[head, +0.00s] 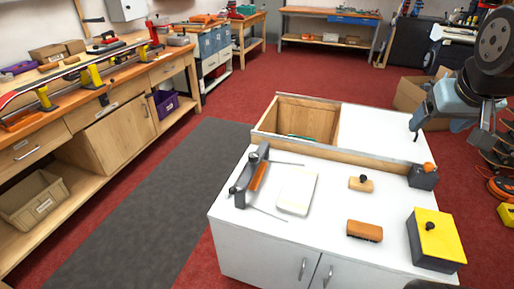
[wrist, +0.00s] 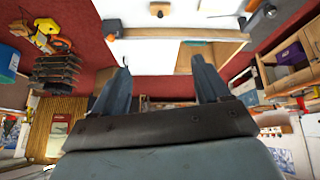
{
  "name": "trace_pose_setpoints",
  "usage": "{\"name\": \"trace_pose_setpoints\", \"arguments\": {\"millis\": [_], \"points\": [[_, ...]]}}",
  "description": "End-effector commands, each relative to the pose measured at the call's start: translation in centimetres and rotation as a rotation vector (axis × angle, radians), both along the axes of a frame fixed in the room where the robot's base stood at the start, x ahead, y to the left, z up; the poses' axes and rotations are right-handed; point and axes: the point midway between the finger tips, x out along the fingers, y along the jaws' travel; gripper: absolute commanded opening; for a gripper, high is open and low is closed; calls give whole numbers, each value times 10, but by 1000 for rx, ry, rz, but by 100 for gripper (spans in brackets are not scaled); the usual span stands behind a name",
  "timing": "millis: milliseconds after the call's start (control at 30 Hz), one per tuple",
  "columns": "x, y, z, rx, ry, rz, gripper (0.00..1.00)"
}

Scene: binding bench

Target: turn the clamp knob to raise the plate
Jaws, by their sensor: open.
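My gripper (head: 444,124) hangs in the air at the right, above the far right part of the white cabinet; in the wrist view (wrist: 161,64) its two fingers are apart with nothing between them. A grey block with an orange knob (head: 428,168) stands at the cabinet's right edge, below my gripper and apart from it. A yellow plate (head: 440,236) with a black knob (head: 431,226) lies on a dark body at the front right corner. A grey clamp-like frame with an orange bar (head: 257,177) stands at the left. I cannot tell which knob is the clamp knob.
On the white cabinet top (head: 330,215) lie a pale flat pad (head: 297,191), a small wooden block with a black knob (head: 361,184) and an orange-brown brush (head: 365,231). An open wooden bin (head: 300,118) is sunk behind a raised wooden strip. A long workbench (head: 130,78) stands left.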

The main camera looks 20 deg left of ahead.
Motion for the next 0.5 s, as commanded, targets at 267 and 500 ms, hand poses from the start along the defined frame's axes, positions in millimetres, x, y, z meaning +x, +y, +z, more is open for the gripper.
{"name": "trace_pose_setpoints", "arguments": {"millis": [267,500], "points": [[92,26,-30,-83,-87,154,75],[161,60,-66,-119,-171,302,75]]}}
